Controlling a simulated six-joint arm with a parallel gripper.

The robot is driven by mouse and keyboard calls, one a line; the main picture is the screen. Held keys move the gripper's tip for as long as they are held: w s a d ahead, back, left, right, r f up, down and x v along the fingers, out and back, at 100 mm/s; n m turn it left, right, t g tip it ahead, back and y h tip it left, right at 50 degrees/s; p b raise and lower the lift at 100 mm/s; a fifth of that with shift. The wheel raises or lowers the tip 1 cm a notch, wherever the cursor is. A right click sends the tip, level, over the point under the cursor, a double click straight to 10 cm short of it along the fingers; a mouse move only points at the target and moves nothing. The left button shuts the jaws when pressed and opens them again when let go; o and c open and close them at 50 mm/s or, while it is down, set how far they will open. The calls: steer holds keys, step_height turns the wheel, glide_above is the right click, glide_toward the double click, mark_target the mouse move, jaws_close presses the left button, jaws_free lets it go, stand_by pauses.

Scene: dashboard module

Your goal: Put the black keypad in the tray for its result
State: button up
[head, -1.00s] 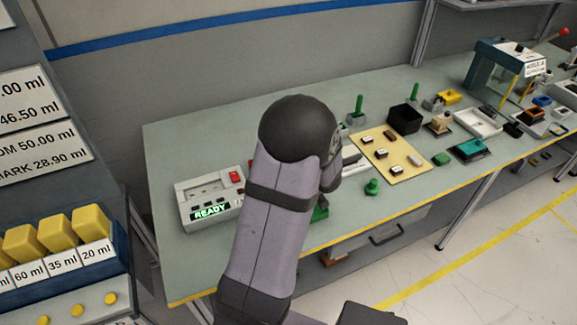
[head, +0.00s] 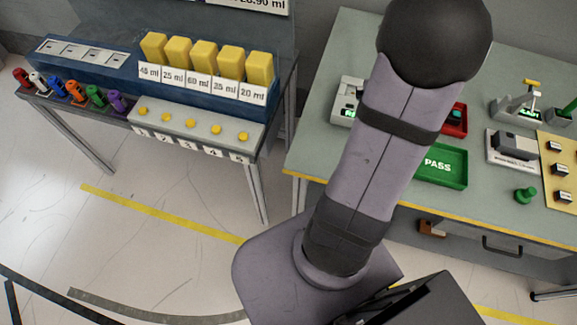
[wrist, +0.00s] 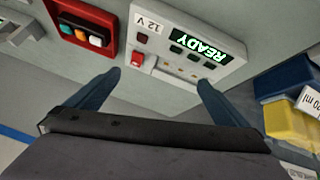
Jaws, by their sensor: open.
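My gripper (wrist: 158,80) is open in the wrist view, with nothing seen between its fingers. Beyond the fingertips is the white tester (wrist: 185,48) with a lit READY display, a 12 V label and a red switch; no keypad shows on it. In the head view the tester (head: 346,113) is partly behind my arm. The green PASS tray (head: 442,165) looks empty where visible. The red tray (head: 456,128) is partly hidden by my arm; in the wrist view the red tray (wrist: 113,30) holds a piece with white, orange and blue buttons.
A white stand with a grey block (head: 515,147), a green knob (head: 526,195) and a tan board (head: 562,160) are on the bench at right. A cabinet with yellow blocks (head: 204,55) stands left, across open floor. Its blue and yellow parts (wrist: 290,105) show in the wrist view.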

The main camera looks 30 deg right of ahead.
steer(key=w+a+n+g+y, duration=0.2)
steer(key=a+n+y, duration=0.1)
steer(key=a, duration=1.8)
steer(key=s+a+n+g+y, duration=0.1)
steer(key=s+a, duration=0.3)
steer(key=a, duration=0.3)
steer(key=s+a+n+g+y, duration=0.1)
steer(key=s+a, duration=0.3)
steer(key=a, duration=0.4)
steer(key=shift+f+n+g+y, duration=0.3)
steer(key=shift+n+g, duration=0.2)
steer(key=shift+n, duration=0.1)
